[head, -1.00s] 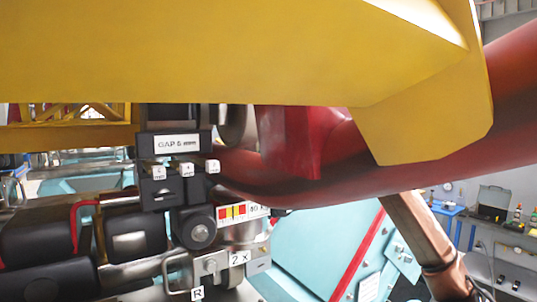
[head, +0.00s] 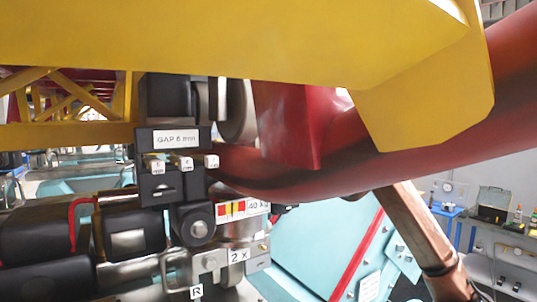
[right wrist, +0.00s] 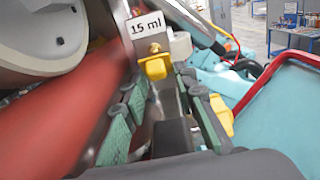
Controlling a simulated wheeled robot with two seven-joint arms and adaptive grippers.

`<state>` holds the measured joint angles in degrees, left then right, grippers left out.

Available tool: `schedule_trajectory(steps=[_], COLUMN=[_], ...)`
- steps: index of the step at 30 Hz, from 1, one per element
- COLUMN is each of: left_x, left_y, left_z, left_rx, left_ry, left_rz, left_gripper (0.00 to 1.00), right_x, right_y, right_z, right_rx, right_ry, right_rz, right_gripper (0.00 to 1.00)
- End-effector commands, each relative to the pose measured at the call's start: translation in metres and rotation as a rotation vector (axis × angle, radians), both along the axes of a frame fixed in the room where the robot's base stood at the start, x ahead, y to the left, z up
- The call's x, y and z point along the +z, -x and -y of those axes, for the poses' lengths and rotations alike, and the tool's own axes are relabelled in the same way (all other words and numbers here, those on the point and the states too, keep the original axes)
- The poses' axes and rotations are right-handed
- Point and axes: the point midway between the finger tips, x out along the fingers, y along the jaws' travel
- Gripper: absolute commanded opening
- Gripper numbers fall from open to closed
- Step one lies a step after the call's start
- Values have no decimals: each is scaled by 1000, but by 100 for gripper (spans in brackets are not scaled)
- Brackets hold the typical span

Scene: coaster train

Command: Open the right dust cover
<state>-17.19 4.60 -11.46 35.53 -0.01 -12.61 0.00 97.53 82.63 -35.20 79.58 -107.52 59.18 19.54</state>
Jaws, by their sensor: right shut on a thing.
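In the right wrist view a small yellow cap (right wrist: 155,68) hangs under a brass fitting, just below a white "15 ml" label (right wrist: 146,25). It looks like the dust cover. My right gripper (right wrist: 163,86) has its green-padded fingers on either side of a grey metal piece, tips at the yellow cap, and is shut on it; the exact contact is hard to see. A second yellow piece (right wrist: 220,113) shows beyond the right finger, partly hidden. In the head view neither gripper shows, and I cannot make out the yellow cap there.
A red tube (head: 400,165) and a large yellow beam (head: 250,40) cross the head view. Below are a black unit marked "GAP 6 mm" (head: 157,166) and an "R" tag (head: 196,292). A teal panel (head: 320,245) stands right. A workbench lies far right.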

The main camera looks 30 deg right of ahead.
Motion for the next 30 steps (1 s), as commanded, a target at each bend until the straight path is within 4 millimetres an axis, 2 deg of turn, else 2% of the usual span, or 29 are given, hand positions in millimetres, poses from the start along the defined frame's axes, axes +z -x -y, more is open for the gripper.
schedule_trajectory(steps=[1, 3, 23, 24, 25, 30], left_x=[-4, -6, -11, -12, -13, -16], left_y=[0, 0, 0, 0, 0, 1], left_z=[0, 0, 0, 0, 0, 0], left_rx=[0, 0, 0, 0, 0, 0], left_ry=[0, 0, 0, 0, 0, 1], left_rz=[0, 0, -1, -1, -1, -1], left_gripper=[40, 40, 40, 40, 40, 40], right_x=[-11, -13, -20, -22, -23, -24], right_y=[-2, -2, -3, -3, -3, -2], right_z=[-1, -1, -1, -1, -1, -1], right_rx=[1, 1, 0, 0, 1, 0], right_ry=[2, 2, 2, 2, 2, 2], right_rz=[-17, -17, -18, -19, -18, -12], right_gripper=[7, 6, 7, 1, 0, 0])
